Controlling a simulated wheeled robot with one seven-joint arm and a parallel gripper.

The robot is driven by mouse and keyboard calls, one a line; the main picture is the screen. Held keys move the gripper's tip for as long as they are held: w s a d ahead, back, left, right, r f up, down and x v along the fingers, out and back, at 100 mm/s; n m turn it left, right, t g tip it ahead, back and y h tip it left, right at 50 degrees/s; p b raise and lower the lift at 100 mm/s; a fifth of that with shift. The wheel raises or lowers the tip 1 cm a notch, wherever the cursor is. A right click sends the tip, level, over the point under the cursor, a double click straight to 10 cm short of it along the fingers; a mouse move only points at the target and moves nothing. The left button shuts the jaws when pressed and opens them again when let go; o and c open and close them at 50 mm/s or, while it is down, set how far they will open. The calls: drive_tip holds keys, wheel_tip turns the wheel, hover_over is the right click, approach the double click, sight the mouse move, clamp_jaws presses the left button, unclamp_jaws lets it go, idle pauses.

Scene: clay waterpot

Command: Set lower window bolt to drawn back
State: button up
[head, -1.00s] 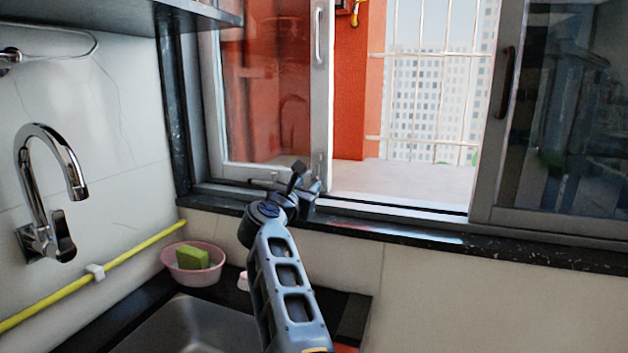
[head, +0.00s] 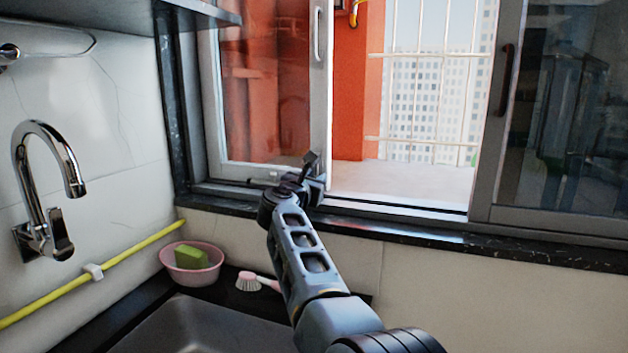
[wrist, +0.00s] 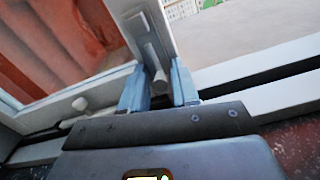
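The window sash's grey frame stands upright behind my gripper. In the wrist view a pale bolt (wrist: 154,62) with a plate above it runs down the lower end of this frame. My gripper (wrist: 159,86) has its two blue fingers apart, one on each side of the bolt's lower end. I cannot tell whether either finger touches it. In the head view my gripper (head: 309,180) is at the lower corner of the left sash (head: 265,90), just above the sill, and hides the bolt.
A light knob (wrist: 80,103) sits on the lower frame to the left. The dark sill (head: 440,238) runs below the window. A pink basin (head: 192,272) with a green sponge (head: 190,257), a brush (head: 250,281) and a sink (head: 200,330) lie below. A tap (head: 45,190) is on the left wall.

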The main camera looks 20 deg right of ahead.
clamp_jaws()
idle(0.3)
drive_tip(key=shift+r+p, duration=0.4)
drive_tip(key=shift+r, duration=0.95)
drive_tip(key=shift+o, duration=1)
unclamp_jaws()
drive_tip(key=v, duration=0.8)
drive_tip(key=shift+p, duration=0.3)
drive_tip(key=shift+f, duration=0.1)
